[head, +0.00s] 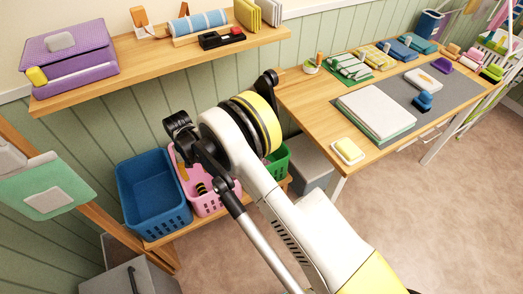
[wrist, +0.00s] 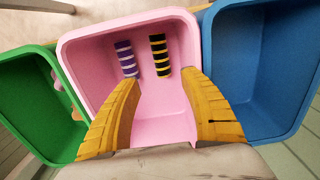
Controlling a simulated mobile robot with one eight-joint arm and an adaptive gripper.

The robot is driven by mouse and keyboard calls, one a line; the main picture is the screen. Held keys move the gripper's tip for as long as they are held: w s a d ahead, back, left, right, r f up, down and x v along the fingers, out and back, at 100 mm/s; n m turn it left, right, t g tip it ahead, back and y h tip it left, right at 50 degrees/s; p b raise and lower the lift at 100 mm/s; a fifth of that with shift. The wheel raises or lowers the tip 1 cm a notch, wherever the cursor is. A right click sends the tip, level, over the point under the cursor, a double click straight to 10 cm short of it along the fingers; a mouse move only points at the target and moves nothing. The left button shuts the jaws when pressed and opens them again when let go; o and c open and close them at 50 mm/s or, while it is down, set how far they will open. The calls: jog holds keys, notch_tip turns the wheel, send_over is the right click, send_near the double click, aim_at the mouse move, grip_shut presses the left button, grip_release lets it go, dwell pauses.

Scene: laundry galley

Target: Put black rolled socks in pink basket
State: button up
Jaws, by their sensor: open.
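The pink basket (wrist: 98,42) stands between a green and a blue basket; the head view shows its front wall (head: 208,206) partly behind my arm. A black roll with yellow stripes, the black rolled socks (wrist: 160,56), lies on the pink basket's floor, and part of it also shows in the head view (head: 201,188). A purple and white striped roll (wrist: 126,59) lies beside it to the left. My gripper (wrist: 162,84) is open and empty over the pink basket, its fingers spread and pointing in; the rolls lie beyond the fingertips. I cannot tell the exact height of the fingertips.
The blue basket (head: 153,190) and green basket (head: 278,162) adjoin the pink one on a low wooden shelf. A wall shelf (head: 150,65) with several items runs above. A cluttered wooden table (head: 310,98) stands at right. The floor in front is clear.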

jog(key=w+d+r+m+t+y, duration=0.1)
jog(key=w+d+r, duration=0.1)
jog(key=d+r, duration=0.55)
jog(key=w+d+r+m+t, duration=0.15)
jog(key=d+r, duration=0.25)
jog(key=r, duration=0.7)
jog(key=s+d+r, duration=0.2)
jog(key=d+r, duration=1)
jog(key=s+d+r+m+t, duration=0.1)
jog(key=s+d+r+t, duration=0.1)
jog(key=s+d, duration=0.8)
jog(key=s+d+r+m+t+h, duration=0.1)
jog(key=s+d+r+m+t, duration=0.1)
jog(key=s+d, duration=0.9)
jog(key=shift+r+t, duration=0.35)
jog(key=shift+r, duration=0.55)
jog(key=shift+m, duration=0.25)
